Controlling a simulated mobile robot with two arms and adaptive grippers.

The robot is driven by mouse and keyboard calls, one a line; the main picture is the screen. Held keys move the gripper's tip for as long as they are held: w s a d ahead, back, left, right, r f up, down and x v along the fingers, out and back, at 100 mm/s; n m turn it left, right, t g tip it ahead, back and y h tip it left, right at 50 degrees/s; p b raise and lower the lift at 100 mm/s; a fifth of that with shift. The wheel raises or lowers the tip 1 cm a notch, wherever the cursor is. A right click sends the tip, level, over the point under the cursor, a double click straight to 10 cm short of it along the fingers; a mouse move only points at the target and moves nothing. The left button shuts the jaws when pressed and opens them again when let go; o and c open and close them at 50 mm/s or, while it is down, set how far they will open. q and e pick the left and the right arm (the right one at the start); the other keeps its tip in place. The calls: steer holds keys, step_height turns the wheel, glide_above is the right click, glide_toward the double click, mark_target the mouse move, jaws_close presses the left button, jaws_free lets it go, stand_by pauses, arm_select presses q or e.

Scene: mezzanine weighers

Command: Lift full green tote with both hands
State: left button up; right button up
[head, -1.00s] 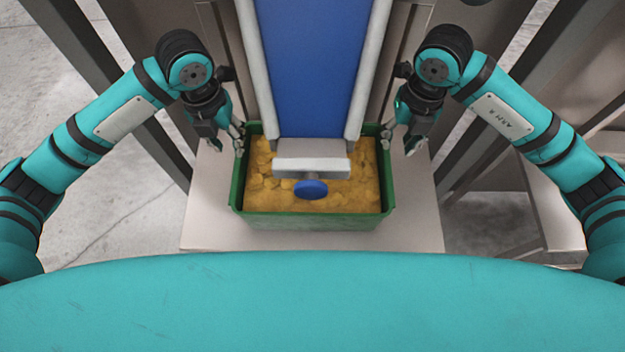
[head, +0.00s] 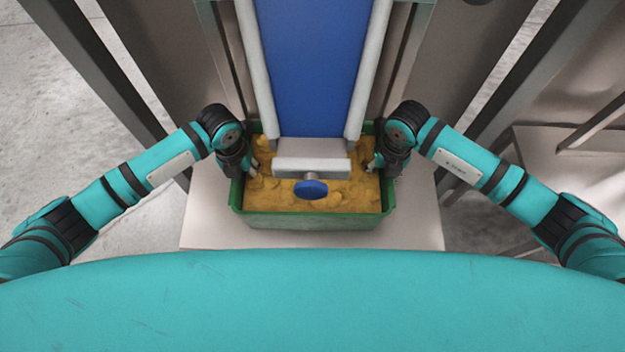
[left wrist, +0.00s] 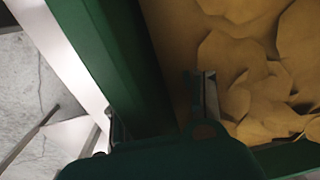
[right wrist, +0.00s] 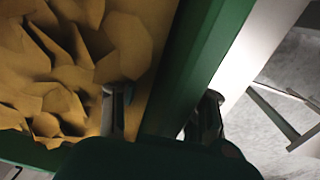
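The green tote (head: 310,221) sits level on a pale platform, filled with yellow-brown chunks (head: 340,195). My left gripper (head: 246,170) is at its left side and my right gripper (head: 383,170) at its right side. In the left wrist view the tote's wall (left wrist: 112,45) runs between my fingers, one inside over the chunks and one outside. The right wrist view shows the same around the opposite wall (right wrist: 200,60). Both grippers look open, with a gap between the inner finger and the wall. The tote's far side is hidden under the conveyor.
A blue conveyor belt (head: 313,65) with pale side rails comes down over the tote's far part. A pale bar with a blue knob (head: 310,189) hangs above the chunks. Grey posts stand on both sides. The platform (head: 215,225) is bare beside the tote.

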arm_select(q)
steer(key=shift+f, duration=0.45)
arm_select(e)
steer(key=shift+f, duration=0.45)
arm_select(q)
jaws_close()
arm_select(e)
jaws_close()
arm_select(q)
steer(key=shift+r, duration=0.1)
arm_select(e)
steer(key=shift+r, duration=0.1)
